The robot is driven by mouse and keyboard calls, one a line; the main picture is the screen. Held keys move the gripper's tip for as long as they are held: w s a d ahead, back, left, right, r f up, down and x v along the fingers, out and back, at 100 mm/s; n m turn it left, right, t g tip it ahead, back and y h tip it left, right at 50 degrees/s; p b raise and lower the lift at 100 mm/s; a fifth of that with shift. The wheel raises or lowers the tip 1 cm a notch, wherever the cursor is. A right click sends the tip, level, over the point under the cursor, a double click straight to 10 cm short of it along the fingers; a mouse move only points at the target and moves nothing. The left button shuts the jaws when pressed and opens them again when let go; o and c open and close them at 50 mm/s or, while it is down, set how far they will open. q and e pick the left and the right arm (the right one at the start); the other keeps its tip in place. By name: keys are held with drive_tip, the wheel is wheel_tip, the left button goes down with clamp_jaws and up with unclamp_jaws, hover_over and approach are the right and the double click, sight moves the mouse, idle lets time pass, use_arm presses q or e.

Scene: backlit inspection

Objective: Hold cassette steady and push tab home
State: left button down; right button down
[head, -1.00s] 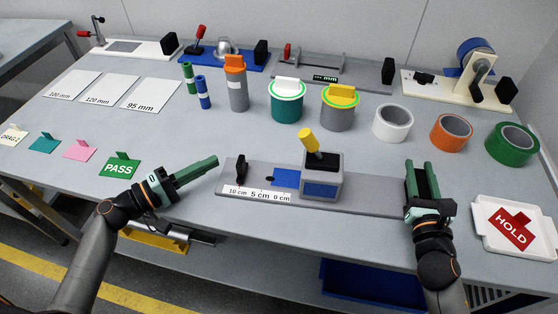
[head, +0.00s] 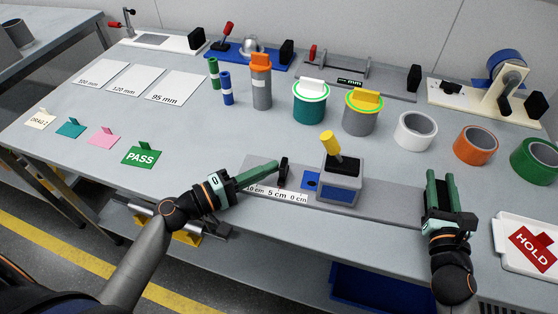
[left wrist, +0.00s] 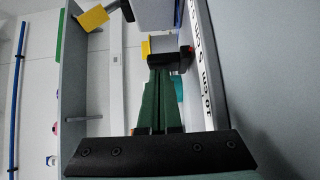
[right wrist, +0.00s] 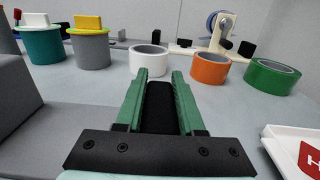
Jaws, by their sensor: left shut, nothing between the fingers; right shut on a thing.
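The cassette, a grey block with a blue front (head: 337,194) and a tilted yellow-topped lever (head: 329,144), sits on a long grey base (head: 390,203) with a cm scale. A short blue tab (head: 311,181) sticks out of its left side. A black upright plate (head: 284,170) stands left of the tab, near the 5 cm mark. My left gripper (head: 276,172) is shut and empty, its tips at the plate's left face, seemingly touching; it also shows in the left wrist view (left wrist: 160,75). My right gripper (head: 440,180) is shut on a black block (right wrist: 160,105) at the base's right end.
A white HOLD tray (head: 510,262) lies right of my right gripper. Tape rolls (head: 415,131) and lidded pots (head: 309,104) stand behind the base. A green PASS card (head: 141,155) is at the left. The tabletop between the cards and the base is clear.

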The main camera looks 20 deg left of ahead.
sight(290, 187)
use_arm(q)
drive_tip(key=d, duration=0.5)
drive_tip(key=shift+w+d, duration=0.1)
drive_tip(key=shift+w, duration=0.05)
use_arm(e)
drive_tip(key=shift+f, duration=0.35)
use_arm(q)
drive_tip(key=shift+d, duration=0.2)
use_arm(e)
drive_tip(key=shift+s+a, duration=0.1)
use_arm(q)
drive_tip(key=a, duration=0.4)
drive_tip(key=shift+s+a, duration=0.2)
drive_tip(key=shift+a, duration=0.2)
drive_tip(key=v, duration=0.9)
drive_tip(key=shift+s+a, duration=0.2)
drive_tip(key=shift+s, duration=0.1)
use_arm(e)
drive_tip(key=c, duration=0.9)
unclamp_jaws()
drive_tip(key=o, duration=0.5)
drive_tip(key=shift+r, duration=0.25)
drive_tip(key=shift+c, duration=0.2)
